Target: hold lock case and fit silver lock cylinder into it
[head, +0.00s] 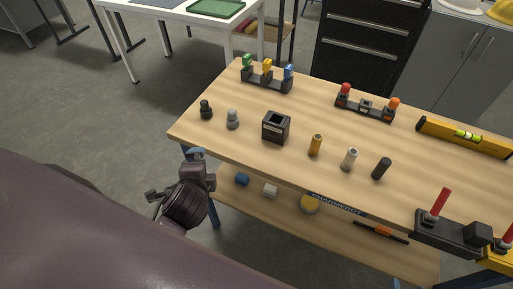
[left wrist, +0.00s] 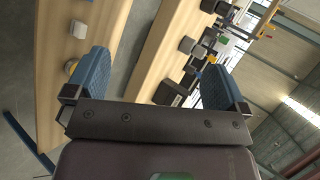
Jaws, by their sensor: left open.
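The lock case (head: 276,131), a black box with a square opening on top, stands upright on the wooden table (head: 240,98). The silver lock cylinder (head: 349,160) stands upright to its right, between a brass cylinder (head: 315,146) and a black cylinder (head: 381,168). My left gripper (head: 196,154) is at the table's near left edge, left of the lock case and apart from it. In the left wrist view its two blue-padded fingers (left wrist: 152,82) are open with nothing held between them. My right gripper is not in view.
Two small knobs (head: 206,110) (head: 232,120) stand left of the case. Behind are a rack with coloured pieces (head: 267,83), another rack (head: 365,106) and a yellow level (head: 465,137). A base with red posts (head: 445,230) is at right. A lower shelf (head: 285,222) holds small items.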

